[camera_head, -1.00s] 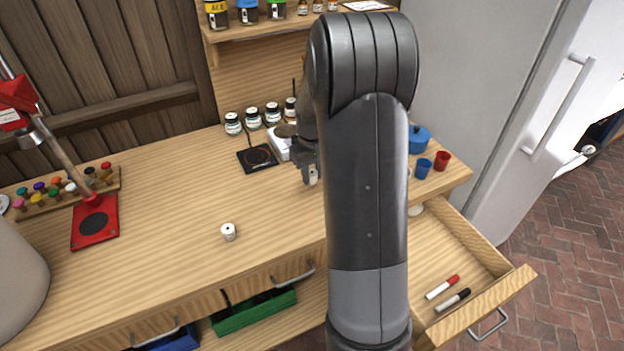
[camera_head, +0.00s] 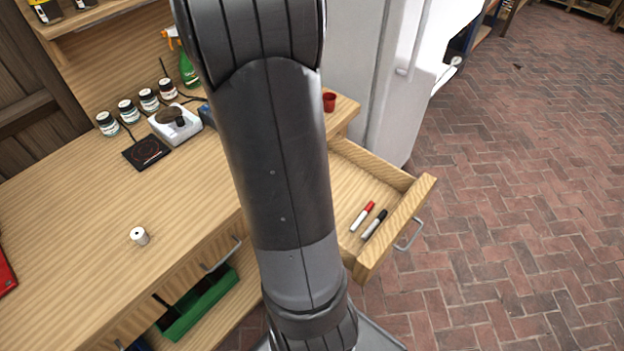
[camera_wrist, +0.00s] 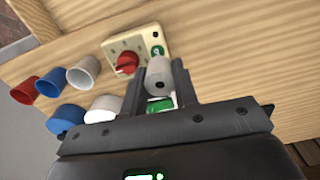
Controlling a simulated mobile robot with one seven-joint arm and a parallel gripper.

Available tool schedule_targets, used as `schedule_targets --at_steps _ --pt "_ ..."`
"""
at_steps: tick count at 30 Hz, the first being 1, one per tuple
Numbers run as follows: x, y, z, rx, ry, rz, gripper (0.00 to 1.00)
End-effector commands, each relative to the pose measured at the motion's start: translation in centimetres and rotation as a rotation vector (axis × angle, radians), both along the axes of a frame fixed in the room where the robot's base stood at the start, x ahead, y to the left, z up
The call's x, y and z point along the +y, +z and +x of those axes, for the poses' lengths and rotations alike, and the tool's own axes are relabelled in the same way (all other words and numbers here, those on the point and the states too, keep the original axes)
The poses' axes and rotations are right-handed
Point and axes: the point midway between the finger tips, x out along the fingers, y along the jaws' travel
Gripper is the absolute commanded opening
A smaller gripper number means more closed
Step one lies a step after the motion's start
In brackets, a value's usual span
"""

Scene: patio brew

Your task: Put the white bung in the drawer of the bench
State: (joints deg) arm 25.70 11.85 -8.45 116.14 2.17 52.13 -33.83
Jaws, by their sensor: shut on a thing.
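In the wrist view, my gripper (camera_wrist: 167,88) is shut on a pale grey-white bung (camera_wrist: 158,76) with a dark hole in its end. The bench top shows beyond it. In the head view, my arm hides the gripper and the held bung. The drawer (camera_head: 398,228) of the bench (camera_head: 75,215) is pulled open at the right. A red-capped marker (camera_head: 362,216) and a black-capped marker (camera_head: 374,224) lie in it. A similar small white piece with a hole (camera_head: 139,237) stands on the bench top at the left.
In the wrist view, a red cup (camera_wrist: 26,90), a blue cup (camera_wrist: 51,82), a white cup (camera_wrist: 83,73) and a control box with a red knob (camera_wrist: 125,63) are near the gripper. Several jars (camera_head: 128,110) line the bench back. A fridge (camera_head: 375,80) stands beyond the drawer.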

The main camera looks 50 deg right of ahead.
Motion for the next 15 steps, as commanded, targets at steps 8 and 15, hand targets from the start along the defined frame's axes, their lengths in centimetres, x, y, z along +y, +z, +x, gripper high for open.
schedule_targets --at_steps 8,15 --pt "-4.1 -6.1 -8.1 0.005 -0.388 0.001 0.05" --pt "-6.5 -10.3 -16.8 0.006 -0.788 0.0 0.05"
